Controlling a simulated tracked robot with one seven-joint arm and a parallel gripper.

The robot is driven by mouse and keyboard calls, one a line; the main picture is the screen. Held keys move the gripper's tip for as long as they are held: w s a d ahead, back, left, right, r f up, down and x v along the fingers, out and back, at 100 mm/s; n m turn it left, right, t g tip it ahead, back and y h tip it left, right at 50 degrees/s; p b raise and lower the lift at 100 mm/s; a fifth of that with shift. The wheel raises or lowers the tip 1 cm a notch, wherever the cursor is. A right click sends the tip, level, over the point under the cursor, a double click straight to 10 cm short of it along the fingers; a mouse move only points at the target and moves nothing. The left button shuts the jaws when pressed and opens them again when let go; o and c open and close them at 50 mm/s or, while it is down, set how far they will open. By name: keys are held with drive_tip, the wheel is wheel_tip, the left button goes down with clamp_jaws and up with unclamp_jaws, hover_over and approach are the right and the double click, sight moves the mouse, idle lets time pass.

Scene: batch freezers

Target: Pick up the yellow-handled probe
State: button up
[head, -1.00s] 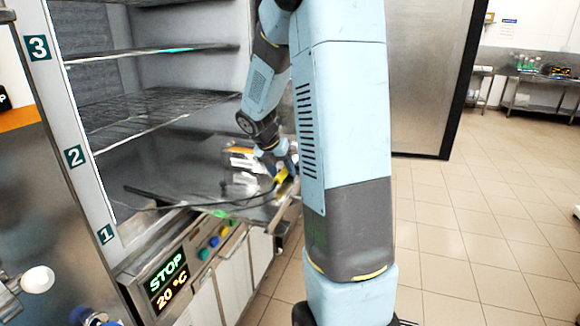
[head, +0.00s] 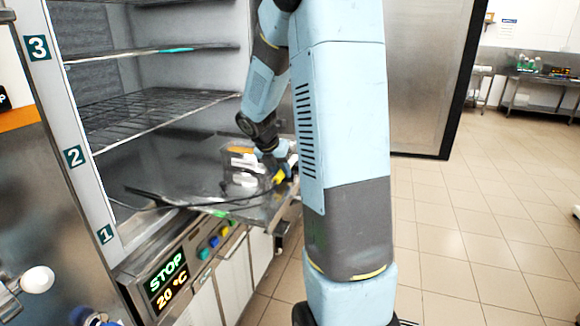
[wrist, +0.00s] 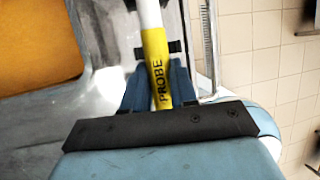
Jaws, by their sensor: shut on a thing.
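The probe has a yellow handle (wrist: 157,68) marked PROBE and a white shaft (wrist: 149,14) in the wrist view. My gripper (wrist: 159,82) is shut on the yellow handle, with a blue finger on each side of it. In the head view the yellow handle (head: 279,177) shows at the right end of the lowest shelf, by my gripper (head: 277,168). My arm partly hides this spot. A dark cable runs left from there across the shelf front. I cannot tell whether the probe touches the shelf.
A clear container (head: 243,172) with an orange top stands on the metal shelf (head: 175,165), just left of my gripper. A wire rack (head: 150,115) is above. A control panel (head: 165,283) reads STOP, 20 °C. The tiled floor at right is clear.

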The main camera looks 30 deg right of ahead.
clamp_jaws()
drive_tip(key=shift+r, duration=0.3)
drive_tip(key=r, duration=0.3)
drive_tip(key=shift+s+r, duration=0.25)
drive_tip(key=shift+r, duration=0.15)
drive_tip(key=s+a+r, duration=0.3)
drive_tip(key=s+r, duration=0.6)
drive_tip(key=s, duration=0.4)
drive_tip(key=shift+a, duration=0.2)
